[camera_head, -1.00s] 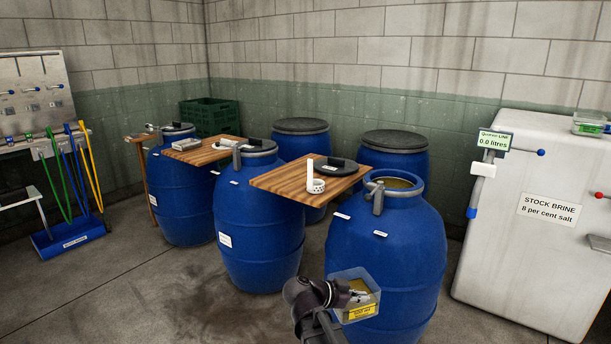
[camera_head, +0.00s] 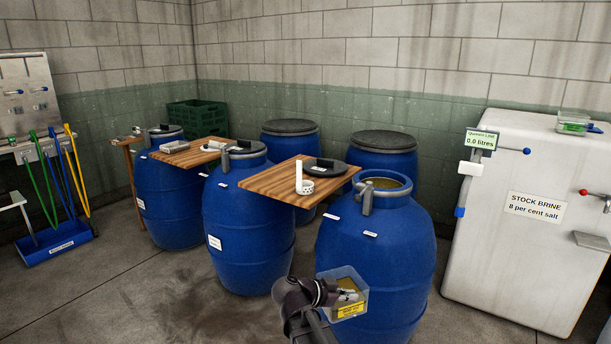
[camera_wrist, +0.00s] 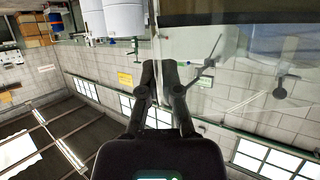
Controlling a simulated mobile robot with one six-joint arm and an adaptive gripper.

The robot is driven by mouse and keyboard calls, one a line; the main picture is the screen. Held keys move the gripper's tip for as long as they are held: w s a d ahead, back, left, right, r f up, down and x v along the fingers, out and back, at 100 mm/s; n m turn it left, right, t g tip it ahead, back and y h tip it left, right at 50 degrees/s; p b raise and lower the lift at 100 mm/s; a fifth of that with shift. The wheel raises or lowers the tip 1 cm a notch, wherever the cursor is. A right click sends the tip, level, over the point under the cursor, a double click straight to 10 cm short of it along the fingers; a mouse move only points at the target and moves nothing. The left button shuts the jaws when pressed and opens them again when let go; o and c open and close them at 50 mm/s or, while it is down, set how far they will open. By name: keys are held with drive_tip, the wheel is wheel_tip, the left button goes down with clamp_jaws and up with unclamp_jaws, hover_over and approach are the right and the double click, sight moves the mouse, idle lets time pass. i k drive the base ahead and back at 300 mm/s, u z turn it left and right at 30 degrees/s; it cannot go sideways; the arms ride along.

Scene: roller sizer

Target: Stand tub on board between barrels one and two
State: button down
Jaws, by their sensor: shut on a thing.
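A clear tub (camera_head: 349,280) with a yellow label holds something yellowish. My gripper (camera_head: 328,291) is shut on the tub's left side and holds it in front of the open right barrel (camera_head: 372,262), below rim height. In the wrist view the fingers (camera_wrist: 160,68) are together, with the see-through tub wall (camera_wrist: 205,60) beside them. One wooden board (camera_head: 262,183) bridges the right and middle barrels, carrying a dark lid and a white perforated dipper. Another board (camera_head: 190,155) bridges the middle barrel (camera_head: 246,225) and left barrel (camera_head: 167,200), carrying a grey item. I cannot read which barrel is which number.
Two lidded blue barrels (camera_head: 384,153) stand behind. A white brine tank (camera_head: 525,260) stands at right, with a small readout (camera_head: 481,141) on its left edge. A green crate (camera_head: 197,117) is at the back.

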sight(271, 181)
drive_tip(key=z, duration=0.05)
drive_tip(key=i, duration=0.95)
drive_tip(key=u, duration=0.05)
